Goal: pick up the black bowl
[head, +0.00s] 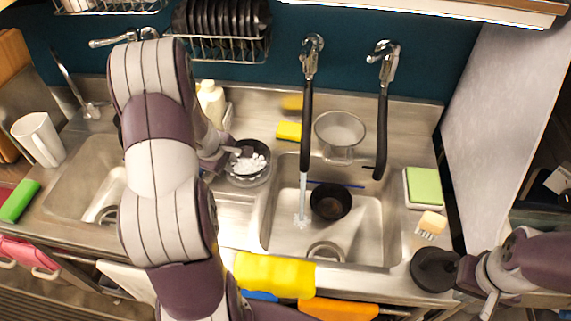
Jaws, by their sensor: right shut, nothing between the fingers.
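A small black bowl (330,203) sits in the right sink basin, beside the running water stream. A dark bowl with white pieces in it (246,173) stands on the ledge between the two basins. My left gripper (236,153) is at that bowl's left rim; its fingers are too small to tell whether they are open or shut. A round black object (433,270) lies on the counter at the lower right; I cannot tell whether it is a bowl. My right gripper (468,277) is shut and empty, close to its right side.
A metal strainer (340,130) stands behind the right basin (372,235). Two black-hosed faucets (307,125) rise there. A white mug (38,139) is at left. A green sponge (424,187) and a brush (431,224) are at right. A yellow cloth (273,275) hangs in front.

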